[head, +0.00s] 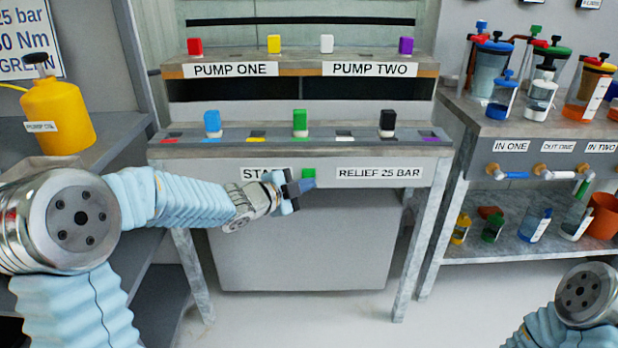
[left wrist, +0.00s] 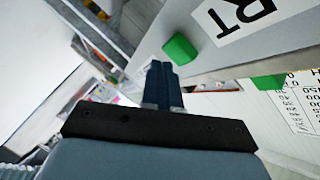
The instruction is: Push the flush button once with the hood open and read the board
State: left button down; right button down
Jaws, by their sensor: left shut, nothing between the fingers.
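A green button (head: 308,173) sits on the front panel of the middle bench, between the START label (head: 265,173) and the RELIEF 25 BAR label (head: 378,172). My left gripper (head: 306,185) is shut and empty, just in front of and below this button in the head view. No label reading flush and no clear hood show. My right gripper is out of view.
A white sign (head: 27,45) with "25 bar" and "GREEN" is cut off at upper left. A yellow can (head: 58,115) stands on the left shelf. Coloured blocks stand on the middle bench (head: 360,151). Jars and valves fill the right bench (head: 490,128). A printed sheet (left wrist: 303,105) shows in the left wrist view.

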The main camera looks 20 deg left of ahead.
pick_arm(q)
jog(key=shift+w, duration=0.15)
dwell(0.4)
jog(key=shift+w+a, duration=0.15)
jog(key=shift+w, duration=0.15)
jog(key=shift+w+p, duration=0.2)
jog(key=shift+p, duration=0.1)
dwell(0.3)
jog(key=shift+s+b, duration=0.5)
jog(key=shift+s, duration=0.15)
jog(key=shift+s, duration=0.1)
jog(key=s+b, duration=0.1)
jog(key=s, duration=0.1)
jog(key=s+d+b, duration=0.2)
jog(key=s, duration=0.1)
jog(key=shift+s, duration=0.3)
